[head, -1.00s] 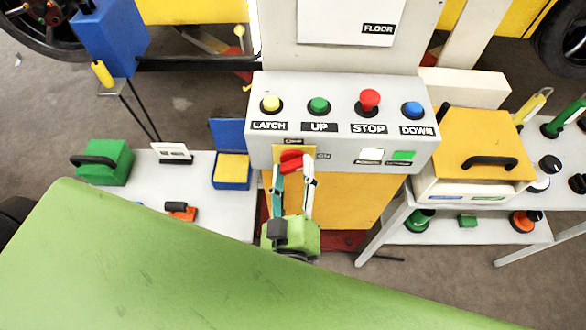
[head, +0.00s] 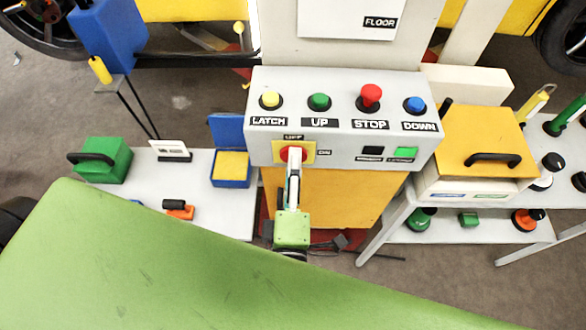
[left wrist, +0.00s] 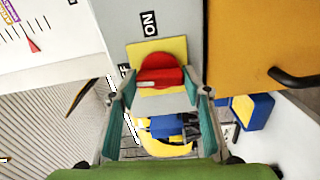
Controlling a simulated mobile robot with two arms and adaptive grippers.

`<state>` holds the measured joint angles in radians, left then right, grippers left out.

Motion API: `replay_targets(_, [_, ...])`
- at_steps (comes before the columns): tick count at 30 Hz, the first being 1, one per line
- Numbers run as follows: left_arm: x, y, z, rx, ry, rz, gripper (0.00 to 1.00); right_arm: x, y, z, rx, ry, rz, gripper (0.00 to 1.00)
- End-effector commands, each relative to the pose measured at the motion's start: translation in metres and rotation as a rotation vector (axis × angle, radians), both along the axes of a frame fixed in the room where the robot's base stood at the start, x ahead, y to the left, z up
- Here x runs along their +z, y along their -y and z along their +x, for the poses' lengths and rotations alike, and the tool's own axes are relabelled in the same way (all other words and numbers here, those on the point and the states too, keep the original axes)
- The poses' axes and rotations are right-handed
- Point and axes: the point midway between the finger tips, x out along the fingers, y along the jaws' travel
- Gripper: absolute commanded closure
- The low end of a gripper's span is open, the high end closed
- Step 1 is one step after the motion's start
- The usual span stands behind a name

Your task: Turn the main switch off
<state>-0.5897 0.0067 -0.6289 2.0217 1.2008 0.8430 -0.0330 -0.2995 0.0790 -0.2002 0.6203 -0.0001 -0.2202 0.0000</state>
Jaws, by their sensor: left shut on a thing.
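The main switch is a red knob (left wrist: 160,72) on a yellow plate (head: 309,160), on the front of the grey control box (head: 345,150). The OFF label is above it and ON to its right in the head view. My left gripper (head: 293,158) reaches up to the knob from below, its fingers seen nearly edge-on. It is shut on the knob and hides part of it. In the left wrist view, the knob's grip bar lies between the fingertips, in line with the partly hidden OFF label. My right gripper is not in view.
Latch (head: 270,100), up (head: 319,101), stop (head: 370,95) and down (head: 415,105) buttons sit above the switch. A dark indicator (head: 372,151) and a lit green one (head: 405,153) are at its right. A yellow-lidded box (head: 475,140) stands further right.

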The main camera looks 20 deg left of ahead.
Motion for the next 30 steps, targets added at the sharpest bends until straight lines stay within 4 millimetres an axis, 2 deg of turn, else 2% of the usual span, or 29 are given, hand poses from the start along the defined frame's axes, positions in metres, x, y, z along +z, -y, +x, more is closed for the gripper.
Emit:
replay_targets(9, [-0.0013, -0.0001, -0.0003, 0.0, 0.025, -0.094, 0.77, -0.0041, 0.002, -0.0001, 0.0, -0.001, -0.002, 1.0])
replay_targets(23, [-0.001, 0.0001, -0.0004, 0.0, 0.028, -0.109, 0.77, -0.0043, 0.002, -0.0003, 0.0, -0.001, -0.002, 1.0])
replay_targets(24, [-0.001, 0.0002, -0.0004, 0.0, 0.028, -0.109, 0.53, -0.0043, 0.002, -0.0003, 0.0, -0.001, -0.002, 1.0])
replay_targets(26, [-0.001, 0.0001, -0.0004, 0.0, 0.028, -0.109, 0.39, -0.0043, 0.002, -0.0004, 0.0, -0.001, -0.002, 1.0])
replay_targets(30, [-0.0006, 0.0001, -0.0003, 0.0, 0.029, -0.107, 0.39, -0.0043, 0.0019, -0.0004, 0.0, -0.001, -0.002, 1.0])
